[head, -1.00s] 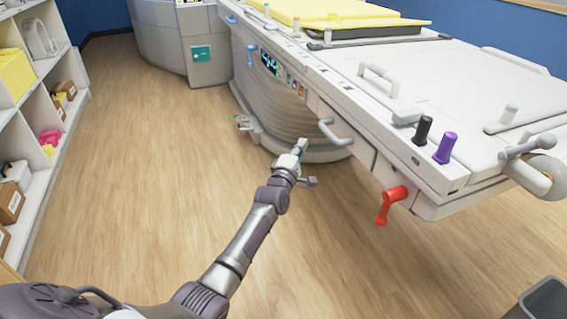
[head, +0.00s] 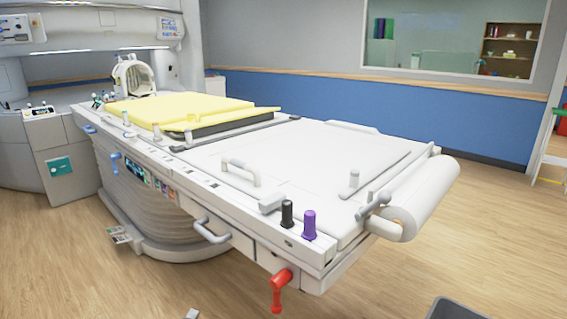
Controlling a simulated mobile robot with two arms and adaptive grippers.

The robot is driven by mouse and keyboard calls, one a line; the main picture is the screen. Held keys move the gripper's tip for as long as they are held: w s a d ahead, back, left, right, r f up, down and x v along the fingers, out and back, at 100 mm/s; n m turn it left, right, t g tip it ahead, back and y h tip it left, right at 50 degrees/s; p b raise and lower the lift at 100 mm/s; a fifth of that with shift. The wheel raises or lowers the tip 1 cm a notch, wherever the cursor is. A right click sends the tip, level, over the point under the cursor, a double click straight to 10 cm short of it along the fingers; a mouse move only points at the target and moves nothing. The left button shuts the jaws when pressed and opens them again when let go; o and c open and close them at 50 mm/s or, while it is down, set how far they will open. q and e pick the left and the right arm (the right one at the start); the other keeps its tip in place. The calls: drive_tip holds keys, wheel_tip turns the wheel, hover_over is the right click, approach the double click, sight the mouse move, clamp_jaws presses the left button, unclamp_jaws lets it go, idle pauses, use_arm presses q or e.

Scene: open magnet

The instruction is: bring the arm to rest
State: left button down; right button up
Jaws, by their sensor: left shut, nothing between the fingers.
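Only the tip of my left gripper (head: 192,314) shows, at the bottom edge of the head view. It is shut and empty, in front of the patient table and apart from it. The rest of my left arm is below the picture. My right gripper is not in view.
The white patient table (head: 290,150) fills the middle, with a yellow pad (head: 165,110), a red lever (head: 281,288), a black knob (head: 287,214) and a purple knob (head: 309,225). A grey bin (head: 455,309) stands at lower right. The wooden floor (head: 60,270) at left is clear.

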use_arm(q)
drive_tip(key=s+d+f+m+g, duration=0.2)
drive_tip(key=s+f+m+g, duration=0.15)
drive_tip(key=s+f, duration=0.3)
drive_tip(key=s+d+f+m+g, duration=0.3)
drive_tip(key=s+f+m, duration=0.25)
drive_tip(key=s, duration=0.25)
drive_tip(key=s+a+f+m+g+p, duration=0.1)
drive_tip(key=s+f+p, duration=0.3)
drive_tip(key=s, duration=0.8)
drive_tip(key=s+f+m+g+p, duration=0.4)
drive_tip(key=s+p, duration=0.4)
drive_tip(key=s, duration=0.5)
drive_tip(key=s+a+f+m+g+p, duration=0.1)
drive_tip(key=s+f+p, duration=0.5)
drive_tip(key=s, duration=0.7)
drive_tip(key=shift+a+m+g+y+p, duration=0.4)
drive_tip(key=shift+m+g, duration=0.4)
drive_tip(key=shift+g, duration=0.35)
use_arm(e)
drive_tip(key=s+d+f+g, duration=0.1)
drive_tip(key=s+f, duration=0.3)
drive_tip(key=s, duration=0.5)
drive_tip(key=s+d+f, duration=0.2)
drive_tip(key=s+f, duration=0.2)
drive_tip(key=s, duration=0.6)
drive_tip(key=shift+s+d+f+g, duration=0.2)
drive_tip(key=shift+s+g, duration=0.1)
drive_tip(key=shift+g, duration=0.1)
